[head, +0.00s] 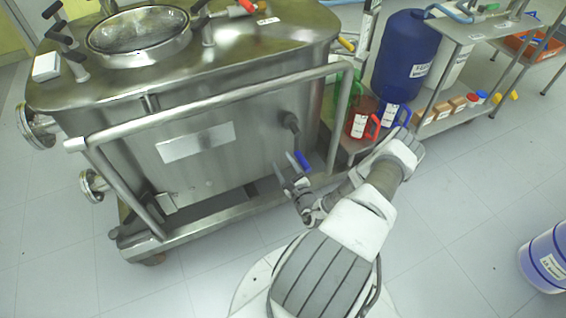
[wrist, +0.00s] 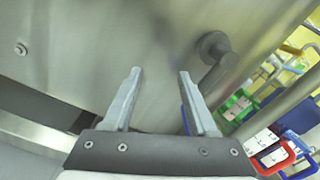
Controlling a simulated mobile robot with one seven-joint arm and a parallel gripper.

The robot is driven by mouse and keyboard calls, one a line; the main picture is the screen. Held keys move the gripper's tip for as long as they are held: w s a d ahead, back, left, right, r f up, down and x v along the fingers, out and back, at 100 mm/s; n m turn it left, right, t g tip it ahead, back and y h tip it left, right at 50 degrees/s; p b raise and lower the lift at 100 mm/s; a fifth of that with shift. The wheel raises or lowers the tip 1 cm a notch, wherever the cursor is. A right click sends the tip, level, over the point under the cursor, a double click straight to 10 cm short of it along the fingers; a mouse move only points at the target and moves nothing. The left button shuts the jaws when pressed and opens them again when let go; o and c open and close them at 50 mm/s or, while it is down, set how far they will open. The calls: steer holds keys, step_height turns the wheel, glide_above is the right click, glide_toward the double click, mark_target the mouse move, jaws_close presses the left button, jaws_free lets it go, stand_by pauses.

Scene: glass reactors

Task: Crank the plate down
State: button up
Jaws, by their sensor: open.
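A dark crank (head: 291,122) sits on the front wall of the steel vessel (head: 240,160), with a blue handle (head: 301,160) at its lower end. In the wrist view the crank hub (wrist: 212,46) is at the upper right, and its arm slopes down behind my right finger. Only part of the blue handle (wrist: 187,118) shows there, beside that finger. My gripper (head: 284,168) is open, with nothing seen between its fingers (wrist: 160,74). It points at the vessel wall, just left of the handle. A pale rectangular plate (head: 195,144) is fixed flat on the vessel's front.
A steel rail (head: 220,103) runs across the vessel's front. A red jug (head: 361,118) and a blue jug (head: 390,118) stand right of the crank, with a blue drum (head: 405,55) behind. A white and blue bucket (head: 545,258) stands far right. The floor between is clear.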

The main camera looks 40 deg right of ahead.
jaws_close()
stand_by(0.3)
steer(key=c, duration=0.8)
jaws_free()
steer(key=o, duration=1)
steer(key=shift+c, duration=0.2)
steer(key=shift+s, duration=0.1)
